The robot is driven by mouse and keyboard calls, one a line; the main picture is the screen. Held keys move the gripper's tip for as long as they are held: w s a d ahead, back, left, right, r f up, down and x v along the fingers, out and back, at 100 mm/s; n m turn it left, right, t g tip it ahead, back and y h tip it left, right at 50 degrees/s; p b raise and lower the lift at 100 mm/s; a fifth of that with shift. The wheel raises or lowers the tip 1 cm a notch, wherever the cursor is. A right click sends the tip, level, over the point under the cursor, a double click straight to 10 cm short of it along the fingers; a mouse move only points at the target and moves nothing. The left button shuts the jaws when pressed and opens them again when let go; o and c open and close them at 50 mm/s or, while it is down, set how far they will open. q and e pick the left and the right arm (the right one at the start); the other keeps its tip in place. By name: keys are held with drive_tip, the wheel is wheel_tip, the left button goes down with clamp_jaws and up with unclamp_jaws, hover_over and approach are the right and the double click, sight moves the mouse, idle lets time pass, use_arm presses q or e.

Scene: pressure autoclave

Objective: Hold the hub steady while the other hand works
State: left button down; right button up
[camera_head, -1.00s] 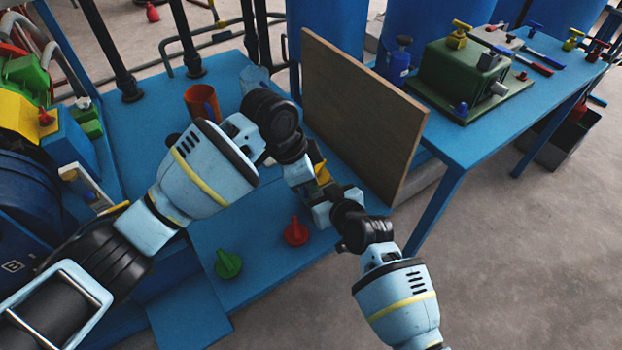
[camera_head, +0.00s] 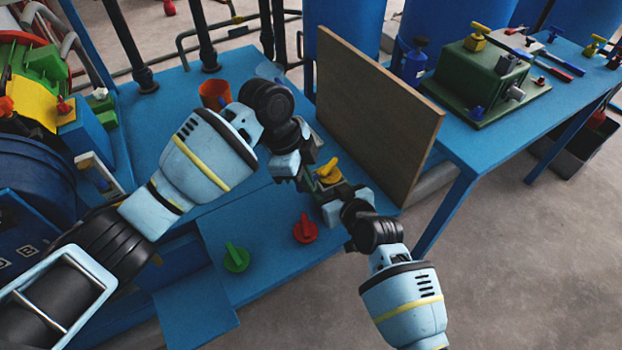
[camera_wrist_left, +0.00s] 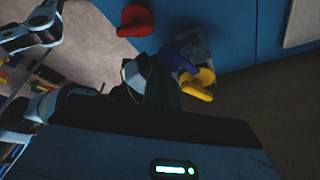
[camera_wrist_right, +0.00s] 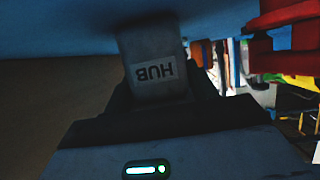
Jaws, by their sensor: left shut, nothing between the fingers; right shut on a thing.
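The hub (camera_wrist_right: 155,45) is a grey block with an upside-down "HUB" label in the right wrist view. My right gripper (camera_head: 326,203) is shut on it. In the head view a yellow handle (camera_head: 328,172) sits at the hub, whose body is mostly hidden by my grippers. The yellow handle also shows in the left wrist view (camera_wrist_left: 198,85), beside a dark blue part (camera_wrist_left: 174,60). My left gripper (camera_head: 303,177) is shut and empty, just left of the yellow handle. I cannot tell whether it touches anything there.
A red knob (camera_head: 305,230) and a green knob (camera_head: 236,258) stand on the blue bench (camera_head: 265,212) nearer me. A brown upright board (camera_head: 375,115) stands close behind the grippers. An orange cup (camera_head: 213,94) is at the back. A second blue table (camera_head: 470,150) stands right.

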use_arm(q)
drive_tip(key=shift+a, duration=0.2)
drive_tip(key=shift+s+a, duration=0.5)
drive_tip(key=shift+a, duration=0.1)
idle(0.4)
drive_tip(key=w+d+v, duration=0.1)
drive_tip(key=w+v, duration=0.1)
drive_tip(key=v, duration=0.7)
drive_tip(key=shift+r, duration=0.5)
drive_tip(key=shift+a, duration=0.1)
use_arm(e)
drive_tip(key=o, duration=1.3)
drive_tip(key=shift+o, duration=0.2)
